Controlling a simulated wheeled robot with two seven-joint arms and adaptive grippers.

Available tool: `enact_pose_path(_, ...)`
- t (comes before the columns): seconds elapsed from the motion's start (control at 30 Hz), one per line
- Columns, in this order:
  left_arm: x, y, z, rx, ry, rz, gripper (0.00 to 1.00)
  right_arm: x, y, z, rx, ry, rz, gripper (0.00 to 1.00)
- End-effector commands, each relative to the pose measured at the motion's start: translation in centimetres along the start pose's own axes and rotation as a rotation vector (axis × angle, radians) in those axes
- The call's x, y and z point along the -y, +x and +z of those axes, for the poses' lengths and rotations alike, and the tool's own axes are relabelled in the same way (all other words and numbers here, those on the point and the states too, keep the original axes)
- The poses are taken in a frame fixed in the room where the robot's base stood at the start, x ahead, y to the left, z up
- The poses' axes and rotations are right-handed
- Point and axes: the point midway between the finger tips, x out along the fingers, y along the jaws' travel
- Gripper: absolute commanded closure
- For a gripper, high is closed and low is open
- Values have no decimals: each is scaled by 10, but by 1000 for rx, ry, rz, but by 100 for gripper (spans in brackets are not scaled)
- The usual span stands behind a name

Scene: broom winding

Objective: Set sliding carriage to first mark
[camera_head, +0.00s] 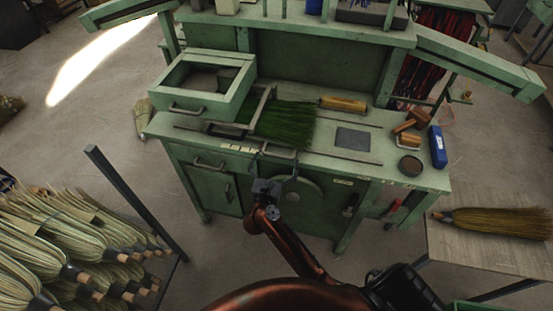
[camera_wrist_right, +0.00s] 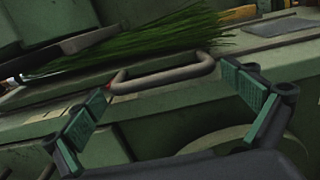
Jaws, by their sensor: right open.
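The green workbench (camera_head: 300,165) holds a bundle of green bristles (camera_head: 285,124) in a metal frame, which I take to be the sliding carriage (camera_head: 258,106). A grey bar handle (camera_head: 279,153) sticks out at the bench's front edge, below the bristles. In the right wrist view the handle (camera_wrist_right: 160,77) lies just ahead of my right gripper (camera_wrist_right: 165,112), whose two padded fingers are spread and empty. My right gripper (camera_head: 273,172) also shows in the head view, at the bench front. I cannot tell whether it touches the handle. My left gripper is not in view.
Pale label strips (camera_head: 238,147) mark the front edge. An open drawer box (camera_head: 205,92) stands at the bench's left; wooden tools (camera_head: 411,121), a blue box (camera_head: 437,147) and a round tin (camera_head: 410,166) at its right.

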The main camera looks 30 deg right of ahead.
Motion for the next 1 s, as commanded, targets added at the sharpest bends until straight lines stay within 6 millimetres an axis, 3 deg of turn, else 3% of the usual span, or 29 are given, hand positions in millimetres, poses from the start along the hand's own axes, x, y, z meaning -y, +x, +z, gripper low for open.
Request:
enact_pose_path(0.5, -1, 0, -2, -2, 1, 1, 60, 0, -68, 0, 0, 0, 0, 0)
enact_pose_path(1.0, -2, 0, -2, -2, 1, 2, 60, -1, -75, 0, 1, 0, 1, 0)
